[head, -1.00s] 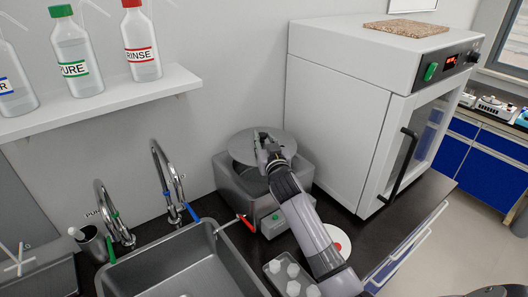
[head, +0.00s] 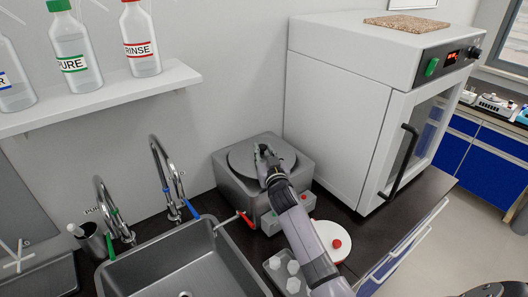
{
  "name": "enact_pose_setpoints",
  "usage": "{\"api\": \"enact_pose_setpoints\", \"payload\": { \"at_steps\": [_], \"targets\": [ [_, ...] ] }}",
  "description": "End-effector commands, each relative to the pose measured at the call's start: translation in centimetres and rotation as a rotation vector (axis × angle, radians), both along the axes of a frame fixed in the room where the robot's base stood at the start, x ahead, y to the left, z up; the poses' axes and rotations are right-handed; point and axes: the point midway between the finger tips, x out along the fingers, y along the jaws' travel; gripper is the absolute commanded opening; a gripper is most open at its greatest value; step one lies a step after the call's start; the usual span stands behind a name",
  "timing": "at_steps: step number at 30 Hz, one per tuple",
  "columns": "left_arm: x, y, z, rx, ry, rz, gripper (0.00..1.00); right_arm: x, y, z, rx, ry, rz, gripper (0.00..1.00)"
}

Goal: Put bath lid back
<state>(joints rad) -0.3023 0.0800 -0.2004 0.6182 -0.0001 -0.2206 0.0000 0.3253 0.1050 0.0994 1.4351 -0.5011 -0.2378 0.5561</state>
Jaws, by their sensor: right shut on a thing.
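The bath (head: 222,176) is a grey metal box with a front panel, standing on the dark counter against the wall. The round grey bath lid (head: 288,152) lies over the middle of its top, looking level and low. I cannot tell whether the lid is fully seated. My right gripper (head: 262,152) reaches up from the lower right and is shut on the lid near its centre. The fingers hide the lid's handle, and the arm hides part of the bath's front. My left gripper is not in view.
A sink (head: 175,262) with two taps is at the left. A white disc with a red knob (head: 335,243) and a tray of white pieces (head: 272,262) lie beside my arm. A large white oven (head: 340,110) stands close on the right. A bottle shelf (head: 110,98) hangs upper left.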

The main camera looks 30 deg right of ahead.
Motion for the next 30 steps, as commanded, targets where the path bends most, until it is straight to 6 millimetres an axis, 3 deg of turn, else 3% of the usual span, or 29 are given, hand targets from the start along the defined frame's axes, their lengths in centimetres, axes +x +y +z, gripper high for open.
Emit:
{"api": "enact_pose_setpoints", "payload": {
  "at_steps": [7, 8, 16, 25, 30],
  "targets": [
    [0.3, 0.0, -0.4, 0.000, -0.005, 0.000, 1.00, 0.0, 0.0, -0.3, 0.000, -0.004, 0.001, 0.00],
    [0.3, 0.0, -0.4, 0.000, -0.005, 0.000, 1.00, 0.0, 0.0, -0.4, 0.001, 0.000, 0.000, 0.27],
    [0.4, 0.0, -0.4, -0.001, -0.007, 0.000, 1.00, 0.0, 0.0, -0.4, 0.001, 0.000, 0.000, 0.45],
    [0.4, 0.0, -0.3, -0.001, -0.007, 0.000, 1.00, 0.0, 0.0, -0.4, 0.001, 0.000, 0.000, 0.46],
    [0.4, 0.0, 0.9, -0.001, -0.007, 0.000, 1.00, 0.0, 0.0, 1.0, 0.000, -0.001, 0.000, 0.46]
  ]
}}
